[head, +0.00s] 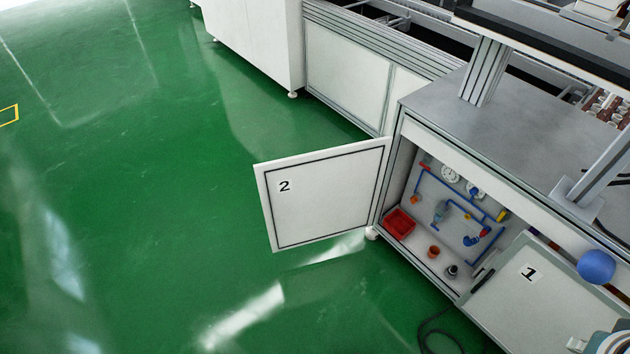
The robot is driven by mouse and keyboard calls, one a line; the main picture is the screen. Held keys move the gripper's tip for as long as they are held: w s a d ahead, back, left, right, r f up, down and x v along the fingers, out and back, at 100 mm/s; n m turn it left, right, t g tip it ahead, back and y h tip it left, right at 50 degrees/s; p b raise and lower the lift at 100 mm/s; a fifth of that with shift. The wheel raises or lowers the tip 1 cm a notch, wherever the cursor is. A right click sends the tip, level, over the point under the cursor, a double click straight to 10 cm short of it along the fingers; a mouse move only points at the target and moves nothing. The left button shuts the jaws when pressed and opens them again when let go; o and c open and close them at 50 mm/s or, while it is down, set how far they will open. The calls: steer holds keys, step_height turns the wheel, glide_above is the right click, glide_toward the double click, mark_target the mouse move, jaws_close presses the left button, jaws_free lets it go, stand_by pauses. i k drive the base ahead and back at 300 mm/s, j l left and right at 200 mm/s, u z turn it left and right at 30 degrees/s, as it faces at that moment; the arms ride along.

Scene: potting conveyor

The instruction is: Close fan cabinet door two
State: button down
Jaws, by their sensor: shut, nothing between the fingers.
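Fan cabinet door two (322,197) is a white panel with a dark inner outline and a black "2" at its upper left. It stands open in the head view, swung out to the left from the left edge of the cabinet (389,183). The cabinet opening is uncovered, and its inside shows. The door hangs over the green floor, and nothing touches its visible face. My gripper is not in view.
Inside are a red bin (399,224), blue pipes (461,203), gauges and small pots. A blue ball (597,266) shows at right. A dark cable (438,325) lies below. Green floor (140,220) left is clear.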

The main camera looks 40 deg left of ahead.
mark_target(310, 198)
steer(key=j+z, duration=0.1)
steer(key=j, duration=0.35)
steer(key=k+j+z, duration=0.15)
steer(key=j, duration=0.3)
steer(key=j+z, duration=0.1)
steer(key=j, duration=0.35)
steer(key=k+j+z, duration=0.15)
steer(key=j, duration=0.25)
steer(key=k+j+z, duration=0.1)
steer(key=j, duration=0.3)
steer(key=k+j+z, duration=0.1)
steer(key=j, duration=0.3)
steer(key=k+j+z, duration=0.15)
steer(key=j, duration=0.25)
steer(key=k+j+z, duration=0.1)
steer(key=j, duration=0.35)
steer(key=k+j+z, duration=0.1)
steer(key=j, duration=0.25)
steer(key=k+j+z, duration=0.15)
steer(key=j, duration=0.25)
steer(key=k+j+z, duration=0.15)
steer(key=j, duration=1.25)
steer(key=i+j, duration=0.05)
steer(key=i, duration=0.05)
